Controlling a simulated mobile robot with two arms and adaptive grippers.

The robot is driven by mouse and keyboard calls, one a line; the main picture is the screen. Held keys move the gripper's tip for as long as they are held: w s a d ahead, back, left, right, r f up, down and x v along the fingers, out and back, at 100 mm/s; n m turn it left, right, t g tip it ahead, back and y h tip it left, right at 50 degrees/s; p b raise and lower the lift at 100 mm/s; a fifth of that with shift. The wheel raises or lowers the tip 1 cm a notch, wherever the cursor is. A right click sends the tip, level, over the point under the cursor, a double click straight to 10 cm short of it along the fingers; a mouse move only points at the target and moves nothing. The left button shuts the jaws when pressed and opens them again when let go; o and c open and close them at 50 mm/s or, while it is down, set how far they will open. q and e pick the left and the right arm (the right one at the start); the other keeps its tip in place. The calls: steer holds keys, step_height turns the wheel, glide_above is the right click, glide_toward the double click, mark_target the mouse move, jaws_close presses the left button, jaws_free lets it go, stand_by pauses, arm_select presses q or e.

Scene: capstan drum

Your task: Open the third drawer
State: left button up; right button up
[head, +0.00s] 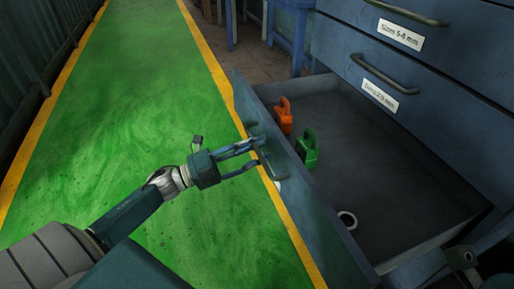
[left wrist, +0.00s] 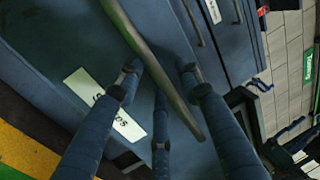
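The open drawer (head: 322,195) is pulled well out of the blue cabinet, below two closed drawers. Its front panel, with a white label (left wrist: 105,104) and a bar handle (left wrist: 148,48), faces my left gripper (head: 262,157). In the left wrist view, the fingers of my left gripper (left wrist: 160,82) are spread, with the bar running diagonally between them. They look open around the handle, not closed on it. At the head view's lower right, a dark part of my right arm shows, with its fingers not clearly visible.
The open drawer holds an orange padlock-like object (head: 284,115), a green one (head: 307,149) and a pale ring (head: 347,220). Above are closed drawers with handles (head: 388,73). A green walkway (head: 150,80) with yellow edges lies clear at left. Blue stool legs (head: 290,35) stand behind.

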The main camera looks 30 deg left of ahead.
arm_select(q)
steer(key=shift+a, duration=0.1)
steer(key=v, duration=1.2)
stand_by(0.4)
